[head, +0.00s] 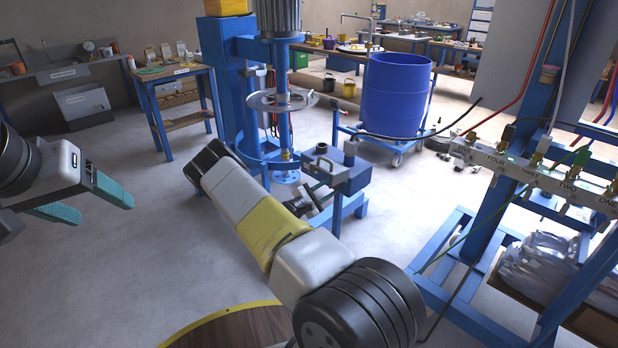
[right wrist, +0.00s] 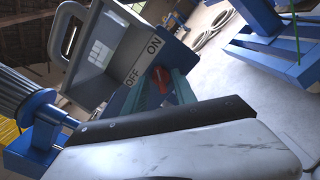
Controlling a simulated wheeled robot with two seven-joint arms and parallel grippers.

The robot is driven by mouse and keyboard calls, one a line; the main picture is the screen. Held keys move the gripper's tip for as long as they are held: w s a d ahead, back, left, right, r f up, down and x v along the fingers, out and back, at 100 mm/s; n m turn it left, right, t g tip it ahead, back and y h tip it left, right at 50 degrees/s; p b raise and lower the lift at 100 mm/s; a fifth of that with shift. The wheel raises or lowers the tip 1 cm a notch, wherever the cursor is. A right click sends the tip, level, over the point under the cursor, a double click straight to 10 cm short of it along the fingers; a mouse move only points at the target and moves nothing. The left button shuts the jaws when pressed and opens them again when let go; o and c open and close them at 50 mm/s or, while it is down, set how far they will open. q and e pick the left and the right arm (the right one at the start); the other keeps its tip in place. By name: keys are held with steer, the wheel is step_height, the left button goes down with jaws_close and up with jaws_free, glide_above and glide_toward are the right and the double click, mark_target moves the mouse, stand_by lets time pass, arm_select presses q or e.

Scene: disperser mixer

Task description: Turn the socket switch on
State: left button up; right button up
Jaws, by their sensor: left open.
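My left gripper (head: 88,202) is open and empty over the floor at left.
The blue mixer column (head: 228,80) with a motor and disc (head: 282,101) stands behind my right arm. A blue drum (head: 395,95) sits on a trolley. A blue frame with a numbered valve bar (head: 540,183) stands at right. Floor at left is clear.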

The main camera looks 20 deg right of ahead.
steer(key=v, duration=0.6)
steer(key=shift+s+a, duration=0.15)
steer(key=shift+a, duration=0.2)
